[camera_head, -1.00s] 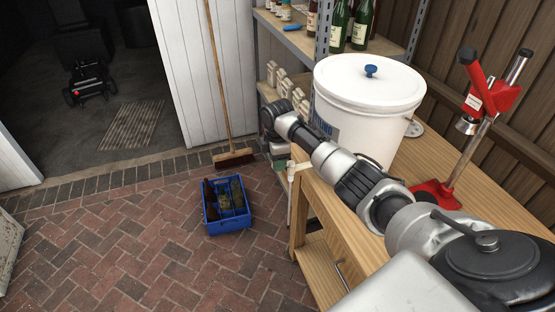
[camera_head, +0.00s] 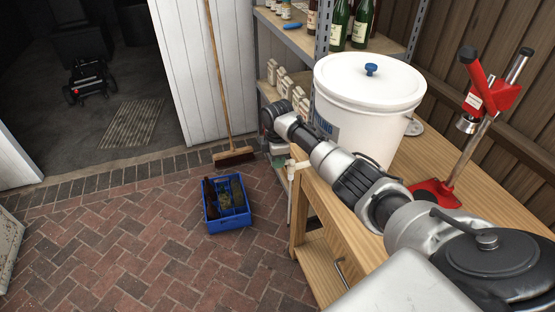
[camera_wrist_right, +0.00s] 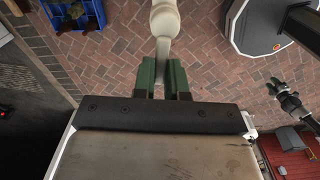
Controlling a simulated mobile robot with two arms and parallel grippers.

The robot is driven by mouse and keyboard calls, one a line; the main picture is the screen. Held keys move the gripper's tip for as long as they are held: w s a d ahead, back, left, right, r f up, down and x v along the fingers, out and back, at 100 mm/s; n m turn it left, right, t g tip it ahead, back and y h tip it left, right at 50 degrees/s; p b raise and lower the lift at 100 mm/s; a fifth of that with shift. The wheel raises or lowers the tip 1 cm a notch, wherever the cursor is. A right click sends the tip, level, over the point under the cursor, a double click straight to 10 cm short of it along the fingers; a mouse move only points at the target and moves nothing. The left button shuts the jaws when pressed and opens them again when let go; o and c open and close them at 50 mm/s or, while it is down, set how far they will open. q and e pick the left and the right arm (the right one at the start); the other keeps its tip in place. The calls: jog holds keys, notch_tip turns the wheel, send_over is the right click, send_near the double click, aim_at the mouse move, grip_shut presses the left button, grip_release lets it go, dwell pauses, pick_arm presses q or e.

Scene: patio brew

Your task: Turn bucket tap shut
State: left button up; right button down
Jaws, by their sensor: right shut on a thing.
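The white lidded bucket (camera_head: 375,85) stands on the wooden workbench, with a blue knob on its lid. My right arm crosses in front of it in the head view, with the wrist (camera_head: 275,118) left of the bucket. In the right wrist view my right gripper (camera_wrist_right: 163,82) is shut, its green fingertips on either side of the narrow part of the cream-white tap (camera_wrist_right: 165,22). The fingers hide part of the tap, and I cannot tell its handle angle. A dark gripper, apparently my left (camera_wrist_right: 288,100), shows small at the right of the wrist view; its jaws are unclear.
A blue crate with bottles (camera_head: 226,218) stands on the brick paving. A red bottle capper (camera_head: 485,100) stands on the workbench (camera_head: 425,160), right of the bucket. A broom (camera_head: 233,156) leans by the shelf rack. Open paving (camera_head: 120,240) lies to the left.

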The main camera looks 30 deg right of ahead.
jog(key=shift+w+d+m, duration=0.45)
jog(key=shift+d+m, duration=0.45)
jog(key=shift+m, duration=1.9)
jog(key=shift+w+d+m, duration=0.5)
jog(key=shift+d+m, duration=0.35)
jog(key=shift+m, duration=1.95)
jog(key=shift+w+d+m, duration=0.45)
jog(key=shift+d+m, duration=0.45)
jog(key=shift+m, duration=1.9)
jog(key=shift+r, duration=0.1)
jog(key=c, duration=1.2)
grip_release()
jog(key=shift+o, duration=0.2)
notch_tip(320, 180, up, 11)
